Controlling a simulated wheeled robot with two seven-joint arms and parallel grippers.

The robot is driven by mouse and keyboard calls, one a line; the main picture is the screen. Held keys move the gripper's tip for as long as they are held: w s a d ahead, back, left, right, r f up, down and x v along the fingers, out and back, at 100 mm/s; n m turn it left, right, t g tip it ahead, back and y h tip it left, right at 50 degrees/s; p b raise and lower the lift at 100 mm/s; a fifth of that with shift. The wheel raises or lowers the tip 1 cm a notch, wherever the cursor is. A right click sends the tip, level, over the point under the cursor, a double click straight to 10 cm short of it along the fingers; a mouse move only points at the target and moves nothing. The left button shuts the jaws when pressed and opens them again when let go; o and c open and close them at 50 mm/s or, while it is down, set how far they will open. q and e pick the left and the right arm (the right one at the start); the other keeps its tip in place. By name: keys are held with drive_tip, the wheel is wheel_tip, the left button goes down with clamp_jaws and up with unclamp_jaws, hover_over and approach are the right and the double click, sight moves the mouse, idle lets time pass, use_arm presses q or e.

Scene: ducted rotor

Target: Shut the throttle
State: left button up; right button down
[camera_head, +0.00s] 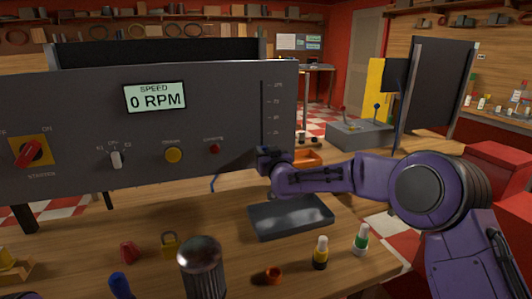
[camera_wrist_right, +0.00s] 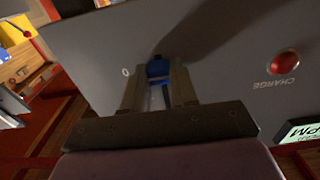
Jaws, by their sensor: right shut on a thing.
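The throttle slider track (camera_head: 263,105) runs down the right end of the grey control panel (camera_head: 80,100), with scale marks beside it. My right gripper (camera_head: 268,158) is at the lower end of this track. In the right wrist view, my right gripper (camera_wrist_right: 158,78) is shut on the blue throttle knob (camera_wrist_right: 157,68), with a finger on each side. A "0" mark (camera_wrist_right: 125,72) shows on the panel beside the knob. In the head view the gripper hides the knob. The speed display (camera_head: 155,97) reads 0 RPM. My left gripper is not in view.

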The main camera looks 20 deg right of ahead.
drive_tip(key=c, duration=1.1)
unclamp_jaws()
drive_tip(key=shift+f, duration=0.35)
drive_tip(key=shift+o, duration=1.1)
drive_tip(key=shift+r, duration=0.1)
drive_tip(key=shift+s, duration=0.1)
drive_tip(key=s+b, duration=0.2)
drive_tip(key=s, duration=0.8)
drive_tip(key=shift+s+d, duration=0.2)
drive_tip(key=shift+s, duration=0.05)
